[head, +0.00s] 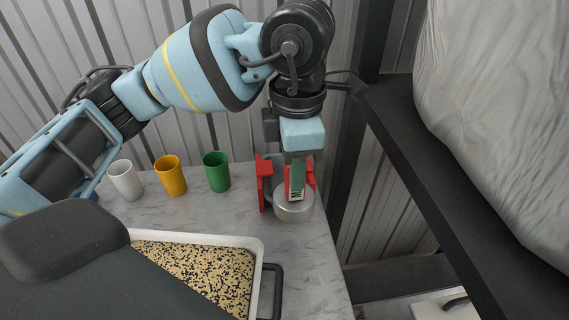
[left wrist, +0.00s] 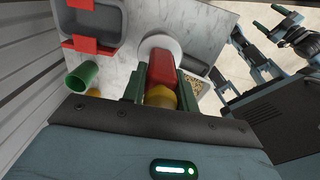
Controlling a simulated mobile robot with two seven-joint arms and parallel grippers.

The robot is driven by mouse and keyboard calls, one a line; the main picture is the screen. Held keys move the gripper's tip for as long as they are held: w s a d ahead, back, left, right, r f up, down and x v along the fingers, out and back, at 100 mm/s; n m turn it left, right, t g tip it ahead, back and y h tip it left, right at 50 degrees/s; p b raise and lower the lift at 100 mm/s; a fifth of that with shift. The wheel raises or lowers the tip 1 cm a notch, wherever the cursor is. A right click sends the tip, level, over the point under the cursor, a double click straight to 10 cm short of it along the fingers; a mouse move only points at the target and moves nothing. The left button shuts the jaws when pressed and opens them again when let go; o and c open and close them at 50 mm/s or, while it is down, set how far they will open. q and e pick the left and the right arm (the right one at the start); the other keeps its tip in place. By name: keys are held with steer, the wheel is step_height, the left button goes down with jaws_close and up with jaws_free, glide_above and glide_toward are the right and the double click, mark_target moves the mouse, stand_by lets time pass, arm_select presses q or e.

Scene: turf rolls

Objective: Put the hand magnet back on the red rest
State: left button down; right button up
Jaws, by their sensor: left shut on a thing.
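My left gripper (head: 297,178) is shut on the hand magnet. The magnet has a silver round base (head: 293,208), with a red handle (left wrist: 162,70) and a yellow part between the fingers in the left wrist view. The magnet is upright or nearly so; I cannot tell whether its base touches the table. The red rest (head: 264,184) has two red arms on a grey body and stands close beside the magnet, partly hidden by my gripper. In the left wrist view the rest (left wrist: 92,46) lies left of the magnet. My right gripper (left wrist: 272,19) is empty, its fingers apart.
White (head: 126,181), yellow (head: 171,177) and green (head: 216,172) cups stand left of the rest. A white tray (head: 258,243) of speckled grains lies in front. The marble table (head: 313,266) ends just right of the magnet. A dark post and beam (head: 430,180) stand beyond.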

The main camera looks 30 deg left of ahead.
arm_select(q)
steer(key=shift+w+a, duration=0.2)
steer(key=shift+w, duration=0.05)
steer(key=w+a+f, duration=0.1)
steer(key=w+a, duration=0.7)
steer(key=w, duration=0.3)
arm_select(e)
steer(key=shift+w+r, duration=0.3)
steer(key=shift+w, duration=0.05)
arm_select(q)
steer(key=shift+w+f, duration=0.1)
steer(key=f, duration=0.1)
steer(key=w+f+p, duration=0.1)
steer(key=a+f, duration=0.1)
steer(key=shift+w+f, duration=0.15)
arm_select(e)
steer(key=shift+r, duration=0.45)
arm_select(q)
steer(key=shift+f, duration=0.2)
arm_select(e)
steer(key=shift+s+d+f, duration=0.1)
arm_select(q)
steer(key=c, duration=1.2)
jaws_free()
steer(key=shift+o, duration=0.6)
arm_select(e)
steer(key=shift+w, duration=0.2)
